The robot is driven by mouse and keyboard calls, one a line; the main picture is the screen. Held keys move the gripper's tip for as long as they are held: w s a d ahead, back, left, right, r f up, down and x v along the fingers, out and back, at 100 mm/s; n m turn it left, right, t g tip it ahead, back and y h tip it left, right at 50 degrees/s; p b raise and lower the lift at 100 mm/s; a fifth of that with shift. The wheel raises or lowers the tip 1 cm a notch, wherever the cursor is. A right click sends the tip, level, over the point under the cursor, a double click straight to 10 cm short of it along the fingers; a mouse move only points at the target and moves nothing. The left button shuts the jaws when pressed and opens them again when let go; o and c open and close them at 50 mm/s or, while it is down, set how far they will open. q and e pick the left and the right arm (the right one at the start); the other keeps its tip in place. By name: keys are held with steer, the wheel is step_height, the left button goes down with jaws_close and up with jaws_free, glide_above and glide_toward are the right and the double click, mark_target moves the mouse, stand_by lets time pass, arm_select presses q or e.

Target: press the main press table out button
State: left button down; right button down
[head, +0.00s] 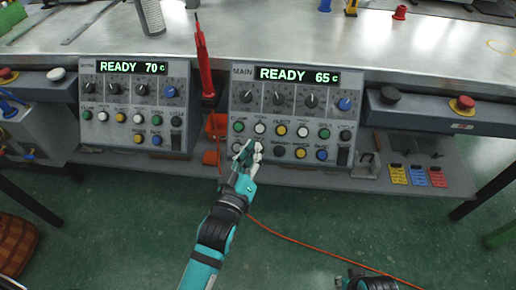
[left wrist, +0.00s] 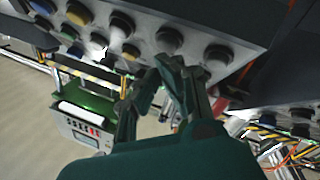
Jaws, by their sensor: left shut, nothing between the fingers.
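The main control panel (head: 290,95) is a grey box marked MAIN, with a lit display (head: 297,75) reading READY 65 c. Below its knobs are two rows of coloured buttons. The button captions are too small to read surely, so I cannot tell which one is table out. My left gripper (head: 247,150) is shut and empty, in front of the panel's lower left buttons, partly hiding them.
A second panel (head: 135,105) reading READY 70 c stands to the left. A red tool (head: 203,60) stands between the panels above an orange holder (head: 215,127). The metal table (head: 270,35) lies behind. Red and black knobs (head: 465,103) sit at right.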

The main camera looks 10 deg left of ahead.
steer(key=shift+s+f, duration=0.2)
steer(key=shift+f, duration=0.25)
